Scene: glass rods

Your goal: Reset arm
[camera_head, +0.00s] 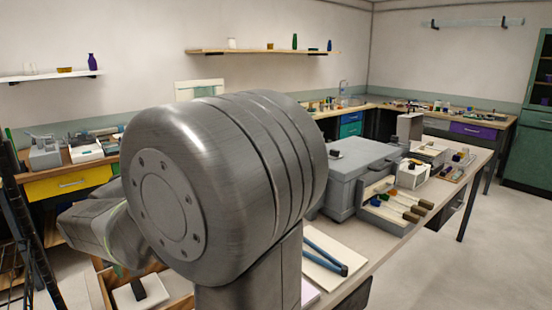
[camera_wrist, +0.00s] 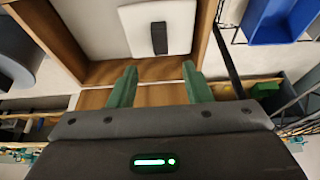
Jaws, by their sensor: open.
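My gripper (camera_wrist: 159,76) shows in the wrist view with its two green fingers spread wide apart. Nothing is between the fingers. They are over the near edge of a wooden box (camera_wrist: 199,45). Inside the box lies a white pad (camera_wrist: 184,12) with a dark bar (camera_wrist: 159,38) on it, beyond the fingertips. In the head view my thick grey arm fills the middle and hides much of the bench. The gripper cannot be made out clearly there. The wooden box (camera_head: 98,283) shows at the lower left.
A workbench (camera_head: 440,200) on the right carries a grey case (camera_head: 352,170), a tray of brushes (camera_head: 398,205) and a blue-handled tool (camera_head: 325,257) near my arm. A blue bin (camera_wrist: 282,20) stands beside the wooden box. Open floor (camera_head: 500,245) lies at the right.

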